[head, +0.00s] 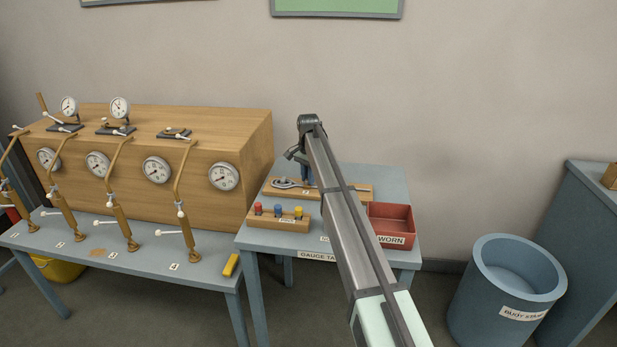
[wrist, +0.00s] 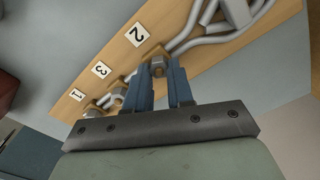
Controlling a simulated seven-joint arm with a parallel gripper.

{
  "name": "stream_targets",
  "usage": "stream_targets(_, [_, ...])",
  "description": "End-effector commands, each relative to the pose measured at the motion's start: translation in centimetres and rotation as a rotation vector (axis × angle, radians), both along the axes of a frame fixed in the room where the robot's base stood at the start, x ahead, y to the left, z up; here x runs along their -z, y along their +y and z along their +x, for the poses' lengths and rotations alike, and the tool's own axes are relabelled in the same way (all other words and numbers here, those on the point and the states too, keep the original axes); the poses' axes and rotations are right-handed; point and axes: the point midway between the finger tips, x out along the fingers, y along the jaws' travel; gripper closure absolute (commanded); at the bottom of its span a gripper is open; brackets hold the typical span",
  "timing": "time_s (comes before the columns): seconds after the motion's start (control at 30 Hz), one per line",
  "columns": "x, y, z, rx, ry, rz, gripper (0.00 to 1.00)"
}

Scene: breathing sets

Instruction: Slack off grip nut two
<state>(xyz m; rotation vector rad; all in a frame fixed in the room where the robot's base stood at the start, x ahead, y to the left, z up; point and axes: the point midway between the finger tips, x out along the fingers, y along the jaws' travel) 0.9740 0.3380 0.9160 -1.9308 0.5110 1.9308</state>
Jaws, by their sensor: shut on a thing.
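A wooden board (wrist: 119,52) carries number tags 2, 3 and 1, with a metal nut beside each and grey tubes running off to the upper right. Grip nut two (wrist: 157,68) is the nut beside tag 2 (wrist: 135,36). My gripper (wrist: 160,72) has its blue fingers on either side of this nut and is shut on it. The nuts by tag 3 (wrist: 118,93) and tag 1 (wrist: 92,110) stand free, left of my fingers. In the head view the board (head: 358,190) lies on the gauge table, and my arm hides much of it and the held nut.
On the gauge table (head: 390,176) a rack (head: 287,222) with red, blue and yellow pieces stands in front of the board. A red WORN tray (head: 391,222) is close to the right of my arm. A wooden gauge cabinet (head: 200,185) stands left and a blue bin (head: 505,290) right.

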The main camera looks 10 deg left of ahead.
Motion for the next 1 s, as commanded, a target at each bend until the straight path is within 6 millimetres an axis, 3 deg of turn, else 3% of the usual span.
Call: stream_targets(1.0, [-0.03, 0.44, 0.04, -0.967, -0.001, 0.0, 1.0])
